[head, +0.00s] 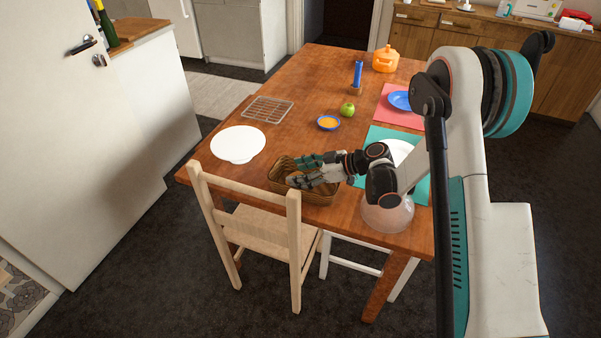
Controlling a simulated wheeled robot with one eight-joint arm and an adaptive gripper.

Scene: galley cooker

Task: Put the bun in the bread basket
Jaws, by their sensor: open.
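The brown bread basket (322,197) sits on the wooden table near its front edge, behind the chair back. My gripper (297,171) reaches in from the right over the basket, its two fingers spread apart and pointing left. The fingers cover much of the basket's opening, so I cannot tell what lies inside. I cannot make out a bun anywhere; it may be hidden by the gripper or the basket wall. Nothing shows clearly between the fingers.
A white round plate (238,144) and a wire rack (268,109) lie left of the basket. A blue bowl (328,123) with orange contents, a green apple (347,110) and an orange pot (385,59) stand behind. A wooden chair (245,210) stands in front.

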